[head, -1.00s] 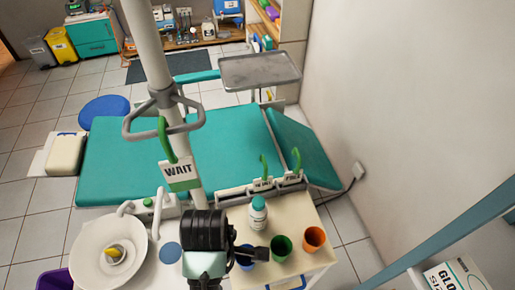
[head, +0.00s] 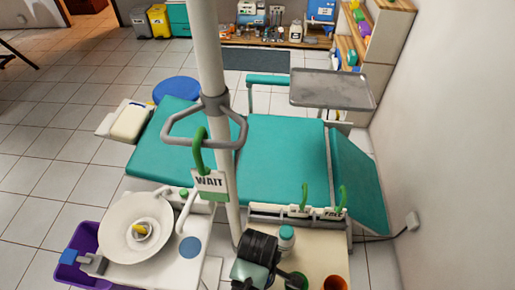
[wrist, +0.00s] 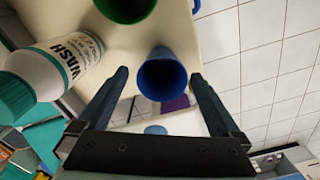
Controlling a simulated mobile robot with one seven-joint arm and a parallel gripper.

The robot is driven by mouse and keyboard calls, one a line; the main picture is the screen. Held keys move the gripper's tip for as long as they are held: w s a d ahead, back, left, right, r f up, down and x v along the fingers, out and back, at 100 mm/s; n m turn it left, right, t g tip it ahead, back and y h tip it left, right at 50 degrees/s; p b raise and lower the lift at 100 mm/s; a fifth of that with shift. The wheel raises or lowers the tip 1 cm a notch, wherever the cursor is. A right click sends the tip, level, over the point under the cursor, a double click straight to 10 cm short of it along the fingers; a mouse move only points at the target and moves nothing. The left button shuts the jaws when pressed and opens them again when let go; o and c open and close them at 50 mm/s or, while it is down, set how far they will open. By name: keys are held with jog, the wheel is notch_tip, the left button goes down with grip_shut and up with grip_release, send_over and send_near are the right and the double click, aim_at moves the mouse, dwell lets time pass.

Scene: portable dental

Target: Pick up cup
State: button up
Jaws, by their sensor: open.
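In the wrist view, a blue cup (wrist: 163,78) stands between the two fingertips of my gripper (wrist: 159,74), its opening facing the camera. The fingers are spread, one on each side of it; I cannot tell whether either touches it. A green cup (wrist: 125,6) is beyond it at the top edge. In the head view, the green cup (head: 297,281) and an orange cup (head: 335,283) show at the bottom edge. The blue cup is hidden there by my arm.
A white wash bottle (wrist: 50,68) with a teal cap is close on the left in the wrist view; the bottle also shows in the head view (head: 286,240). A pole with a WAIT sign (head: 210,183) and a white basin (head: 115,240) stand left of my arm.

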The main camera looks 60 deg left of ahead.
jog(key=shift+s+d+f, duration=0.1)
jog(key=shift+f, duration=1.85)
jog(key=c, duration=1.3)
notch_tip(320, 180, up, 10)
jog(key=w+d+r+m, duration=0.1)
jog(key=w+d+m, duration=0.5)
jog(key=d+m, duration=0.3)
jog(key=w+d+r+m, duration=0.2)
jog(key=w+d+m, duration=0.4)
jog(key=m, duration=0.8)
jog(key=d, duration=0.2)
jog(key=shift+w+d+p, duration=0.15)
jog(key=shift+d+p, duration=0.15)
jog(key=shift+d, duration=0.1)
